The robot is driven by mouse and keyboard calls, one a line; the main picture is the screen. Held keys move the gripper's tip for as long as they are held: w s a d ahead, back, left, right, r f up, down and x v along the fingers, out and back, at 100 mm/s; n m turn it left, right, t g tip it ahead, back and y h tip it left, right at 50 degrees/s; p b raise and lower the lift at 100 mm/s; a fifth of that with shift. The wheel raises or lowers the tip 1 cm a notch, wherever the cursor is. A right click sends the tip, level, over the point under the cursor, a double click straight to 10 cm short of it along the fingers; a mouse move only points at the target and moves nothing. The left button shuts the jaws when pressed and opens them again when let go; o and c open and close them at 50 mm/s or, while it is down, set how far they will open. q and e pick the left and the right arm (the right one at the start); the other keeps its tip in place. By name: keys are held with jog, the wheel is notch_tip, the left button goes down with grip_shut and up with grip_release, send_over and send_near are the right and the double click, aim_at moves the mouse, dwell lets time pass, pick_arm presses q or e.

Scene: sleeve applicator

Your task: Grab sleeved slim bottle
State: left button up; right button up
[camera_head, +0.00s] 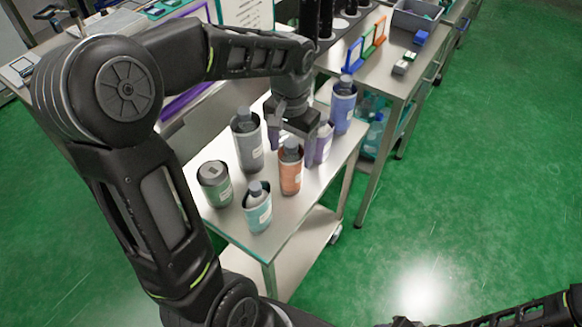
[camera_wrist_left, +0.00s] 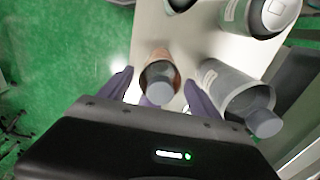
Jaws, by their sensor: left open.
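Several slim bottles with grey caps stand upright in coloured sleeves on a small light-topped table. The orange-sleeved bottle (camera_head: 290,175) is in the middle. In the left wrist view the orange-sleeved bottle (camera_wrist_left: 160,75) appears between the fingers of my left gripper (camera_wrist_left: 158,92), with a gap on both sides. My left gripper (camera_head: 294,140) is open, pointing down just behind this bottle in the head view. The grey-sleeved bottle (camera_head: 249,145) stands to its left, and it is right of the fingers in the wrist view (camera_wrist_left: 240,95).
A purple bottle (camera_head: 325,147) and a blue-sleeved bottle (camera_head: 342,108) stand right of the gripper. A teal bottle (camera_head: 258,212) and a dark green container (camera_head: 215,187) stand at the front left. A steel bench (camera_head: 375,75) adjoins behind. Green floor is clear at right.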

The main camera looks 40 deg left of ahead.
pick_arm(q)
jog(key=shift+f, duration=1.45)
grip_shut()
